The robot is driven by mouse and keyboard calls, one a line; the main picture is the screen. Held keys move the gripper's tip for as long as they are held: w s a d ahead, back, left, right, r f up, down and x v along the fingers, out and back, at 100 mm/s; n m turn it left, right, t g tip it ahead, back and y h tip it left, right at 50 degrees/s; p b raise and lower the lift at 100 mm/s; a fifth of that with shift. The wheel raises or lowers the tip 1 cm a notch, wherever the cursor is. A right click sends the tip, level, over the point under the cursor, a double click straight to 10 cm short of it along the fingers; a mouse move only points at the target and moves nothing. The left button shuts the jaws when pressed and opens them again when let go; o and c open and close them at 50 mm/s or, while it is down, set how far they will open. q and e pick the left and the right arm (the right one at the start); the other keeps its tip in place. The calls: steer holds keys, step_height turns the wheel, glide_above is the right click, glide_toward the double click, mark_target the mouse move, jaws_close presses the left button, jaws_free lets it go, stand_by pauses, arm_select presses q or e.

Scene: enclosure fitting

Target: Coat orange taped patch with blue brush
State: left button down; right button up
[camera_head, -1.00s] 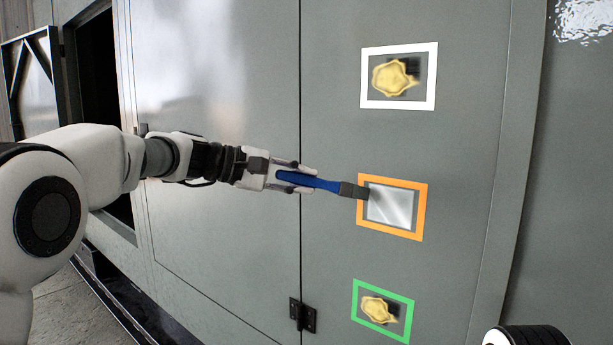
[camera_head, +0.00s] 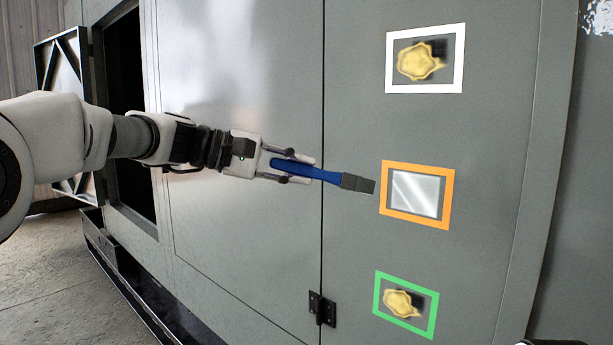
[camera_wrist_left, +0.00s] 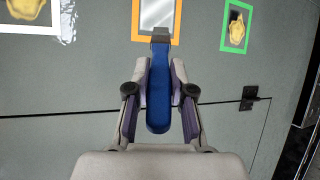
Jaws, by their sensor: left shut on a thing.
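The orange taped patch (camera_head: 415,194) is on the grey enclosure wall, between a white patch above and a green patch below. Inside the orange tape is a shiny, pale grey surface with no yellow blot. My left gripper (camera_head: 305,169) is shut on the handle of the blue brush (camera_head: 328,176). The brush points right, its dark grey tip just left of the orange tape's left edge in the head view. In the left wrist view the blue brush (camera_wrist_left: 159,95) lies between the fingers, its tip overlapping the orange tape (camera_wrist_left: 135,22). I cannot tell whether the tip touches the wall.
The white taped patch (camera_head: 456,84) and the green taped patch (camera_head: 431,325) each hold a yellow blot. A black hinge (camera_head: 322,308) sits on the door seam below the brush. A dark opening with an open panel (camera_head: 62,75) is at the far left.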

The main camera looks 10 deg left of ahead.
mark_target(284, 171)
arm_select(q)
steer(key=shift+s+a+b, duration=0.2)
steer(key=shift+s+b, duration=0.05)
steer(key=shift+b, duration=0.05)
steer(key=shift+s+a+b, duration=0.45)
steer(key=shift+s+a, duration=0.15)
steer(key=shift+s, duration=0.15)
steer(key=shift+s+a, duration=0.1)
steer(key=shift+s, duration=0.1)
stand_by(0.4)
